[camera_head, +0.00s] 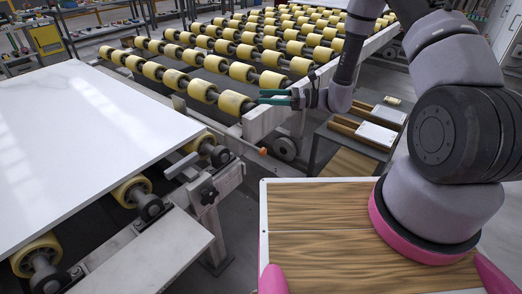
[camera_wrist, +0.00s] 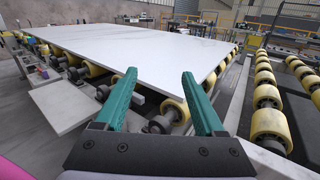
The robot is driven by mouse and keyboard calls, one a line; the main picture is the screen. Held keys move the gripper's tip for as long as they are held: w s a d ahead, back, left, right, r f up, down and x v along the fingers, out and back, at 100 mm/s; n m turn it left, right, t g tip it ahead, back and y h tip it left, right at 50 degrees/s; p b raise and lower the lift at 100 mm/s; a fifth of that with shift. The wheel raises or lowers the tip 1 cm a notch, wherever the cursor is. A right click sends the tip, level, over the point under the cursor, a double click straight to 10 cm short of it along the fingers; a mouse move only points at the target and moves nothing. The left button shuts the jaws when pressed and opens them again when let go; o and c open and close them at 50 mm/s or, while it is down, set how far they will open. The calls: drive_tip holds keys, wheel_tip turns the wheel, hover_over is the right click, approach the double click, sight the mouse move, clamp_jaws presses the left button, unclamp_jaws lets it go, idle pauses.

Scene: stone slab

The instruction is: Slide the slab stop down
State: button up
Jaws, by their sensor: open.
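The white slab (camera_head: 85,120) lies flat on yellow rollers at the left of the head view; it also shows in the wrist view (camera_wrist: 160,50). At its near right corner, a grey bar (camera_head: 183,165) on the frame, with a black knob (camera_head: 208,193) below it, looks like the slab stop. I cannot clearly make out the stop in the wrist view. My gripper (camera_head: 276,97) has teal fingers and is up and to the right of the stop, apart from it, beside the far roller table. In the wrist view my gripper (camera_wrist: 159,75) is open, with nothing held between its fingers.
The far roller table (camera_head: 232,103) has rows of yellow rollers and a metal end near my gripper. A rod with an orange tip (camera_head: 263,151) juts out between the two tables. A low shelf (camera_head: 352,163) holds boards at the right. A floor gap separates the tables.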

wheel_tip(320, 180, down, 14)
drive_tip(key=d+m+t, duration=0.2)
drive_tip(key=m+t, duration=0.4)
drive_tip(key=m, duration=0.1)
drive_tip(key=m+t+h, duration=0.4)
drive_tip(key=m, duration=0.1)
approach(258, 148)
drive_tip(key=x, duration=1)
drive_tip(key=shift+w+f, duration=0.1)
drive_tip(key=shift+f, duration=0.25)
drive_tip(key=shift+c, duration=0.3)
clamp_jaws()
drive_tip(key=shift+d, duration=0.1)
